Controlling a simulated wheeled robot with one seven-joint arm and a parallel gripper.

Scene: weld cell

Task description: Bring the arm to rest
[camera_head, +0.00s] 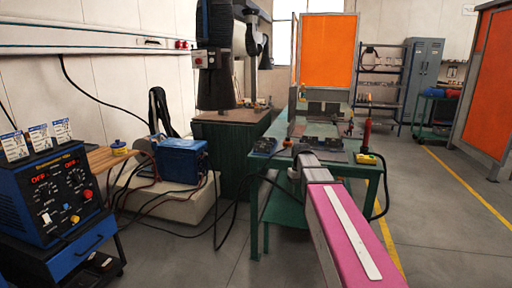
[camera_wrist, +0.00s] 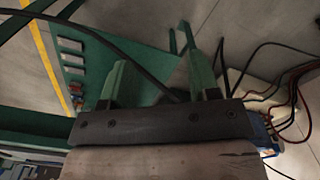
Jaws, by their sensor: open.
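My arm (camera_head: 345,225) reaches forward from the lower right of the head view, a pink link with a white strip. Its grey far end (camera_head: 310,168) overlaps the front edge of the green workbench (camera_head: 342,168). The fingers are not clear in the head view. In the wrist view my gripper (camera_wrist: 153,48) shows as a dark bar with two fingers spread apart. Nothing is seen between the fingers. Past them are grey floor, green bench parts and a dark cable.
A blue welder unit (camera_head: 50,195) stands at left. A blue box (camera_head: 181,160) with trailing cables sits on a pale block. A dark machine (camera_head: 222,60) stands behind. An orange screen (camera_head: 327,50) is at the back. Floor at right is open, with a yellow line (camera_head: 462,188).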

